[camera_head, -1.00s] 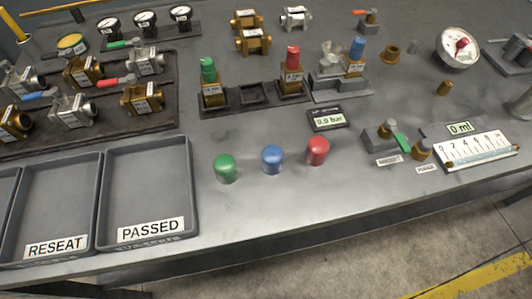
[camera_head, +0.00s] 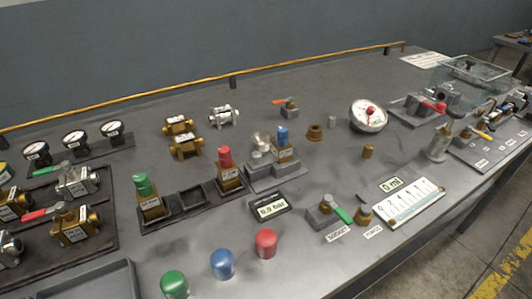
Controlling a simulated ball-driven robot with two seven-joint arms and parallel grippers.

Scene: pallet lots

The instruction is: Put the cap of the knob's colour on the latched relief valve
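Three loose caps stand in a row at the bench's front: a green cap (camera_head: 174,284), a blue cap (camera_head: 222,265) and a red cap (camera_head: 265,244). Behind them, a brass relief valve with a green knob (camera_head: 142,185) and one with a red knob (camera_head: 225,157) stand upright in a dark rack (camera_head: 194,212), with empty places between them. A brass valve with a blue knob (camera_head: 282,134) stands on a grey fixture (camera_head: 270,179) to their right. I cannot tell how this valve is latched. Neither of my grippers is in view.
A display reading 0.0 bar (camera_head: 270,208) lies in front of the fixture. A round gauge (camera_head: 367,116), a green-handled valve (camera_head: 335,212) and a graduated scale (camera_head: 407,203) are to the right. A grey tray (camera_head: 85,287) and racked valves (camera_head: 75,230) are at left.

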